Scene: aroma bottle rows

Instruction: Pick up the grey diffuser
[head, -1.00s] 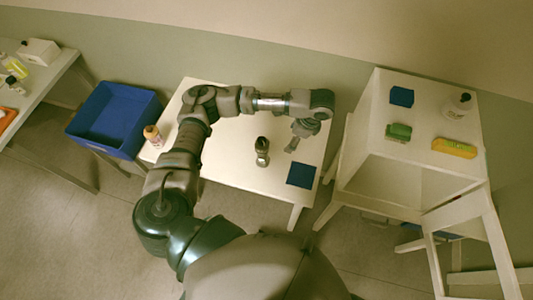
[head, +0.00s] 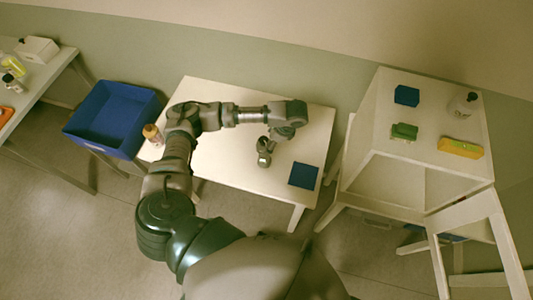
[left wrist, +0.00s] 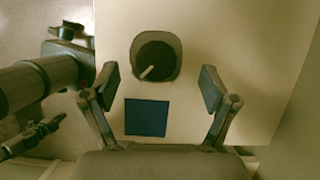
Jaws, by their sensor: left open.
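The grey diffuser (head: 264,159) stands on the white table, with its upper part partly hidden by my left gripper in the head view. In the left wrist view the diffuser (left wrist: 155,58) shows from above as a rounded grey-green shape with a dark round middle and a thin pale stick. My left gripper (head: 270,141) hangs over it. In the left wrist view the two fingers (left wrist: 160,90) are wide apart with nothing between them touching; the diffuser lies just ahead of the fingertips. I do not see my right gripper.
A dark blue square (head: 303,175) lies on the table (head: 235,172) near the diffuser. A small orange bottle (head: 152,134) stands at the table's left edge, beside a blue crate (head: 112,118). A white cabinet (head: 425,115) at right holds several small items.

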